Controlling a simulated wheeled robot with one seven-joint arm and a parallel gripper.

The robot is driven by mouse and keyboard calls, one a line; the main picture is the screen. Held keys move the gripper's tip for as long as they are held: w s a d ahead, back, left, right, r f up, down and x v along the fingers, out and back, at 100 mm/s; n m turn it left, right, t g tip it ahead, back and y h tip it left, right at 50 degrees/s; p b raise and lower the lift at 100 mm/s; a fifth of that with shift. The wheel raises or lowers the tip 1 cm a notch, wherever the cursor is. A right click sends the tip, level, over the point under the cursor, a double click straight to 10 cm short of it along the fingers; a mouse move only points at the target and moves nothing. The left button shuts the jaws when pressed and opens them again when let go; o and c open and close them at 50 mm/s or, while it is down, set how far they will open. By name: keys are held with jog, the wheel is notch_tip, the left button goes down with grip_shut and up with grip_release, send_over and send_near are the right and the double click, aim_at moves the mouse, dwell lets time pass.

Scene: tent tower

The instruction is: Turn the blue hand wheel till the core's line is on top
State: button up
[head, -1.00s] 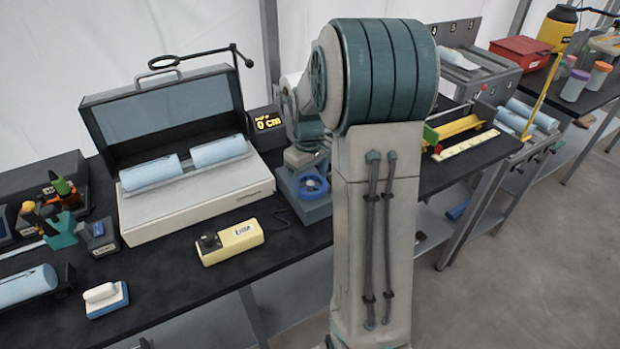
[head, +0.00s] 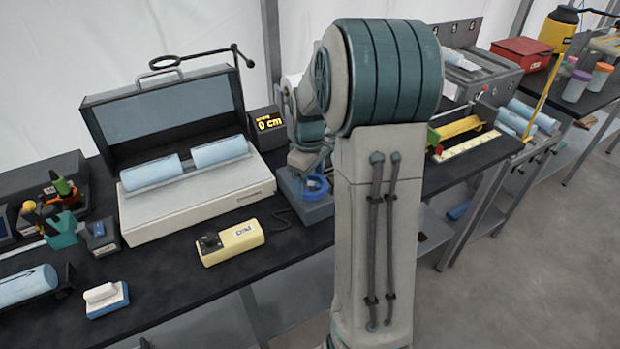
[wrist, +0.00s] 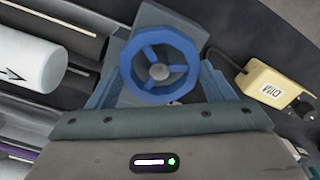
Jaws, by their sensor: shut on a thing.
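The blue hand wheel (wrist: 160,65), a spoked ring with a grey hub, faces the camera in the wrist view. In the head view the wheel (head: 316,186) sits low on a grey-blue stand, partly covered by my arm. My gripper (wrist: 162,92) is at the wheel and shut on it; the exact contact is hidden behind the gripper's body. A pale cylinder (wrist: 32,66) with a black arrow mark on its end part lies left of the wheel in the wrist view. I cannot make out a core's line on top in either view.
A yellow labelled box (head: 230,243) with a dark knob lies at the bench front. A large open-lidded case (head: 200,205) holds two blue rolls. My arm hides the bench behind it.

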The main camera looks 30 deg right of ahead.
aim_at(309, 183)
jog(key=o, duration=1)
jog(key=shift+r, duration=0.1)
notch_tip(309, 183, up, 14)
jog(key=shift+b, duration=0.3)
jog(key=s+a+f+m+t, duration=0.1)
jog(key=s+a+f+m, duration=0.2)
jog(key=s+a, duration=0.3)
jog(key=s+a+f+m+t, duration=0.2)
jog(key=s+a, duration=0.5)
jog(key=s, duration=0.6)
jog(key=shift+s+a+f+m, duration=0.2)
jog(key=shift+s+f+m, duration=0.15)
jog(key=shift+f+m, duration=0.2)
